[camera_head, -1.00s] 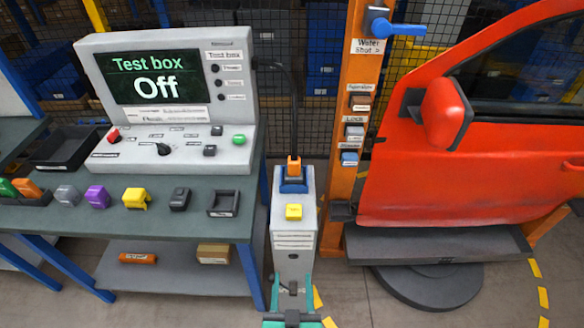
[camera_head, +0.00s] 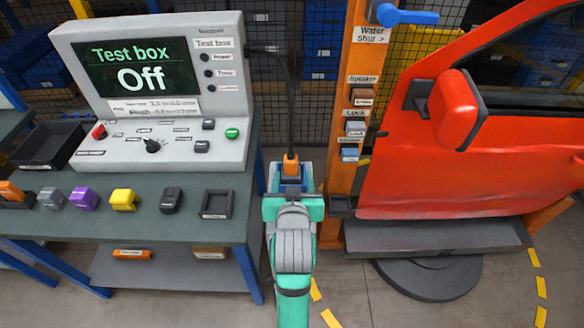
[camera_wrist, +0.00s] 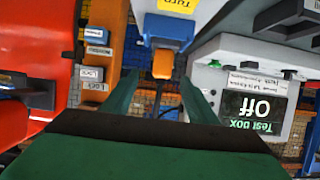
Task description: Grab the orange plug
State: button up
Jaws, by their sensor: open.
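The orange plug (camera_head: 290,165) stands upright in a blue socket (camera_head: 291,182) on top of a grey post, with a black cable rising from it. In the wrist view the orange plug (camera_wrist: 163,65) shows ahead, between the lines of my two green fingers. My gripper (camera_wrist: 159,77) is open and empty. The plug looks a little beyond the fingertips; I cannot tell the exact gap. In the head view my arm covers the front of the post, and my gripper (camera_head: 292,208) is just in front of the socket, its fingertips hard to make out.
The test box (camera_head: 150,90) reads Off, on a bench at the left with coloured blocks and a black tray (camera_head: 217,204). An orange pillar (camera_head: 355,110) with switches and a red car door (camera_head: 450,150) stand close at the right.

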aim_at(291, 167)
jog(key=x, duration=0.4)
jog(key=shift+w+a+f, duration=0.15)
jog(key=shift+w+a, duration=0.1)
jog(key=shift+w, duration=0.1)
jog(key=shift+x, duration=2.75)
grip_shut()
